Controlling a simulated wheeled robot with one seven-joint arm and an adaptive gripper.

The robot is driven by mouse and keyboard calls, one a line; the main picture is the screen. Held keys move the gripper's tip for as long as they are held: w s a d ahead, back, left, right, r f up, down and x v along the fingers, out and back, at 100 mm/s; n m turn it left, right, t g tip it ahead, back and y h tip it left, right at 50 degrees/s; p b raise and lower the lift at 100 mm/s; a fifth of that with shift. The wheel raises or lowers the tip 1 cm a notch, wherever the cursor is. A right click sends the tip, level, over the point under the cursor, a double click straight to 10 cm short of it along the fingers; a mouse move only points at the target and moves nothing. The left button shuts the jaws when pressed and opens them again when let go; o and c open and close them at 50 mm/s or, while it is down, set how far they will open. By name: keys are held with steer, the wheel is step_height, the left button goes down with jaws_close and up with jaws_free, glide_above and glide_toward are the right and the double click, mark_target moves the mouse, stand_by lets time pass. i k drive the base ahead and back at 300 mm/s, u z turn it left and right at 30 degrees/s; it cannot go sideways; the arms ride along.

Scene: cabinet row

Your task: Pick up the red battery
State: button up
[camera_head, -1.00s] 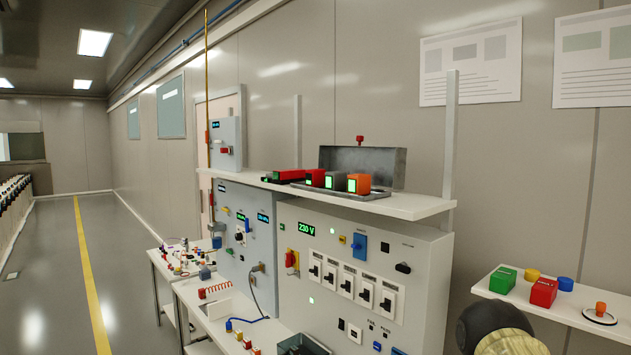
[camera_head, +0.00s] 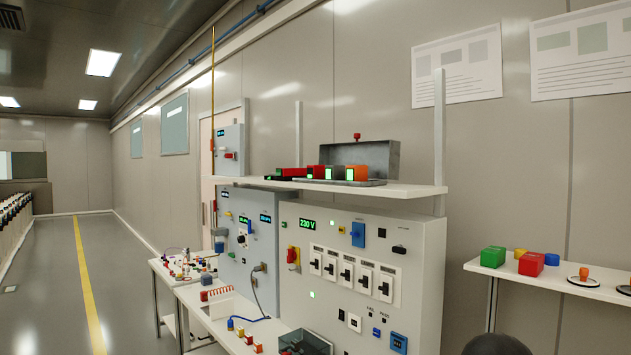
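Several red blocks are in view, and I cannot tell for certain which is the red battery. On the top shelf of the cabinet row, a red block with a green-lit face (camera_head: 314,172) stands beside a grey one (camera_head: 332,173) and an orange one (camera_head: 357,173). A longer red box (camera_head: 289,172) lies to their left. On the right wall shelf, a red block (camera_head: 531,264) stands beside a green block (camera_head: 493,257). My gripper is not in view; only a dark rounded shape, likely part of my arm, shows at the bottom right edge.
An open grey metal case (camera_head: 366,158) stands behind the shelf blocks. The top shelf (camera_head: 410,190) has upright posts. The white panel (camera_head: 420,270) with switches lies below it. A low bench (camera_head: 215,322) holds small parts.

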mark_target(317, 172)
steer(key=u, duration=0.85)
steer(key=i, duration=0.85)
steer(key=z, duration=0.85)
